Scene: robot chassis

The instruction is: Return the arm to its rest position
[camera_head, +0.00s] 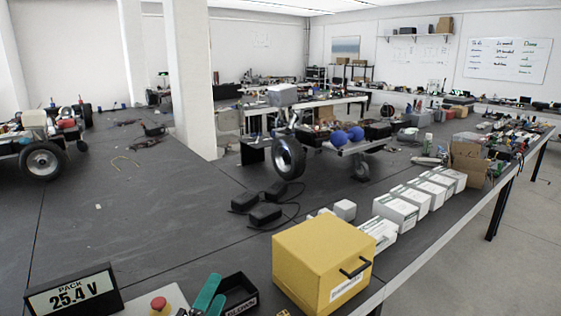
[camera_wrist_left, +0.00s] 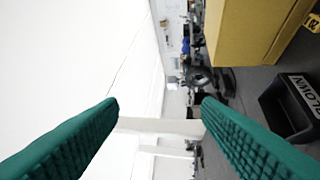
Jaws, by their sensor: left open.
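My left gripper (camera_head: 213,291) shows at the bottom of the head view as green fingers, close to the black bin and left of the yellow box. In the left wrist view the two ribbed green fingers (camera_wrist_left: 160,101) stand wide apart with nothing between them. The arm behind the gripper is mostly out of the frame. My right gripper is in neither view.
A yellow box (camera_head: 322,262) with a black handle and a black bin (camera_head: 240,289) stand close by. A red button (camera_head: 158,303) and a "25.4 V" display (camera_head: 72,295) are at front left. Black bricks with cables (camera_head: 265,214) lie mid-table. White boxes (camera_head: 395,209) line the right edge. The left tabletop is largely bare.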

